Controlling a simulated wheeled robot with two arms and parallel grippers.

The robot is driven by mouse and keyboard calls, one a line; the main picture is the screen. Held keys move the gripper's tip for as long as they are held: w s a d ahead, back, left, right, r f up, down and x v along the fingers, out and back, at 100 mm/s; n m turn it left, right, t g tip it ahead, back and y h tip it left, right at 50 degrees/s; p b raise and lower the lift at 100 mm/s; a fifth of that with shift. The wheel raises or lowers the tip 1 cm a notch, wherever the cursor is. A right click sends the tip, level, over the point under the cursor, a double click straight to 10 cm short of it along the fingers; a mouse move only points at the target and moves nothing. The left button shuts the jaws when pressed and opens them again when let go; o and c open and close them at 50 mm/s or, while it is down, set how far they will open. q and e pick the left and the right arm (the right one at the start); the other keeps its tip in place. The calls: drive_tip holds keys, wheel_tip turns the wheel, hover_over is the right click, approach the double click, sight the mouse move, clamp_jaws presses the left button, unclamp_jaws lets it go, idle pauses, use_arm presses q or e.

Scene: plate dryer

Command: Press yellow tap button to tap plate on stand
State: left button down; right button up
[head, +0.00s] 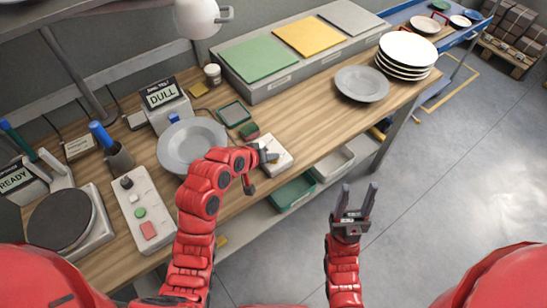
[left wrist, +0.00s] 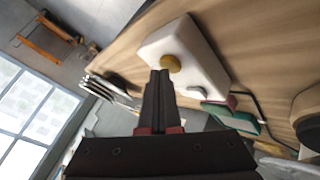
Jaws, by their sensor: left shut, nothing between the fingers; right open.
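A grey plate (head: 190,143) rests on a stand in front of a sign reading DULL (head: 161,94). A white button box (head: 277,161) sits to its right near the table edge. In the left wrist view the box (left wrist: 205,60) carries a round yellow button (left wrist: 171,63). My left gripper (head: 268,156) is shut and empty, its tips (left wrist: 160,72) at the button; I cannot tell whether they touch it. In the head view the gripper largely hides the button. My right gripper (head: 357,196) is open and empty, in front of the table.
A control box (head: 142,208) with green and red buttons and a round dark turntable (head: 62,219) stand at the left. A single grey plate (head: 362,83) and a stack of white plates (head: 408,50) are at the right. Green, yellow and grey pads (head: 258,58) lie behind.

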use_arm(q)
drive_tip(key=shift+r, duration=0.65)
drive_tip(key=shift+r, duration=0.1)
drive_tip(key=shift+r+p, duration=1.2)
drive_tip(key=shift+r, duration=1.2)
